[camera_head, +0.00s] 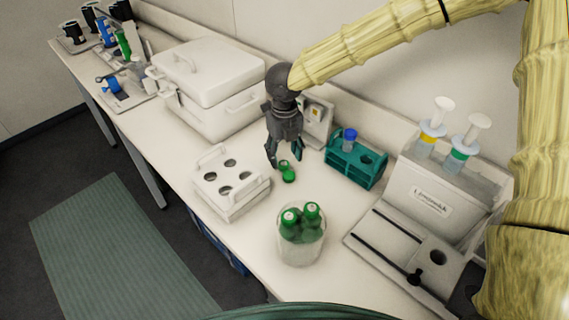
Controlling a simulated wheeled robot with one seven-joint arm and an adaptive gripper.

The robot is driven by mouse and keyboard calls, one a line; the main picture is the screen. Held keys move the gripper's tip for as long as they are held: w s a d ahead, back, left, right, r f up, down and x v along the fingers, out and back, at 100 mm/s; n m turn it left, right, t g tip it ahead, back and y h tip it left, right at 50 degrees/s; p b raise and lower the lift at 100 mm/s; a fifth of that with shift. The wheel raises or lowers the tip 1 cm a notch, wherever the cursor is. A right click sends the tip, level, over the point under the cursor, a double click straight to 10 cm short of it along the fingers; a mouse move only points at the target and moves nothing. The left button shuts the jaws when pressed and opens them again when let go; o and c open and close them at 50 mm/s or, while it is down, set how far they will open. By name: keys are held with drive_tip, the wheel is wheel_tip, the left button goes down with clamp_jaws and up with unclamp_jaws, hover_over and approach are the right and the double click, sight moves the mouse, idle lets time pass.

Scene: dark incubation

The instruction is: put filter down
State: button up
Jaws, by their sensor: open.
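My gripper (285,158) points down over the bench, with its two dark fingers apart. A small green piece (289,177), which looks like the filter, stands on the white bench (262,212) just below the fingertips. Its green upper part lies between or just under the fingers. I cannot tell whether a finger still touches it.
A white rack with round holes (232,199) stands left of the green piece. A teal rack (343,170) with a blue-capped tube is at right. A white device holding syringes (430,205) stands far right. A white lidded box (207,75) is behind left.

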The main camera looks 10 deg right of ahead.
sight(284, 162)
drive_tip(key=shift+f, duration=1.6)
drive_tip(key=c, duration=0.8)
